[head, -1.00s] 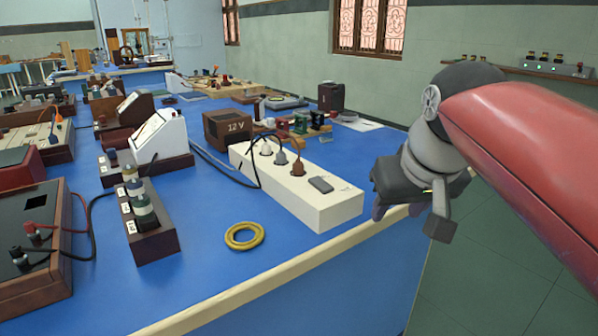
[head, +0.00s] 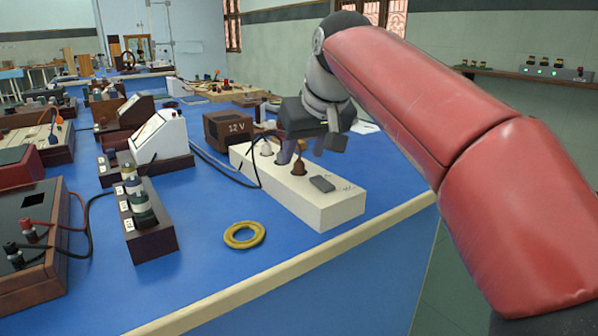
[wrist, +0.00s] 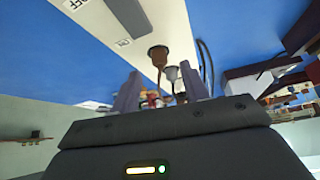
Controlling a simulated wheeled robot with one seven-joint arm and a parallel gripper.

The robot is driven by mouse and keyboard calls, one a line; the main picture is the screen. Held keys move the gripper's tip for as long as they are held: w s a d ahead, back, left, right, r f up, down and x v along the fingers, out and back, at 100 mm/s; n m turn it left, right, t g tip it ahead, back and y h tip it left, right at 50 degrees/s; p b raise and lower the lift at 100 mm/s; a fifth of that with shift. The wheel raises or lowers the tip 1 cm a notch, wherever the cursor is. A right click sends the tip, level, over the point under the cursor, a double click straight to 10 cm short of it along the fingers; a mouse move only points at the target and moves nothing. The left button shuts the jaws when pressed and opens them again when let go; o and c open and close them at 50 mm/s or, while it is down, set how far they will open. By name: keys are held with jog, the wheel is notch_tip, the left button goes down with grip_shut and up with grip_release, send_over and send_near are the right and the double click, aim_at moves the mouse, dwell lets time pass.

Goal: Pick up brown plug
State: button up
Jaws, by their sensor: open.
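The brown plug (head: 299,166) stands in the white power strip (head: 322,212) on the blue bench. A pale plug (head: 266,148) stands farther along the same strip. My gripper (head: 302,150) is open and empty, above and just behind the brown plug in the head view. The grey plug seen earlier between these two is hidden by my gripper there. In the wrist view, the brown plug (wrist: 158,54) shows between the two fingers (wrist: 160,92), beyond their tips, with a grey plug (wrist: 172,74) beside it.
A yellow ring (head: 244,235) lies on the blue bench (head: 225,285) in front of the strip. A brown 12 V box (head: 228,128) stands behind the strip. A block with several terminals (head: 150,236) stands at left. Black cables run beside the strip.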

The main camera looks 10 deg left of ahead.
aim_at(299, 162)
jog(key=x, duration=0.3)
grip_shut()
jog(key=shift+r, duration=0.15)
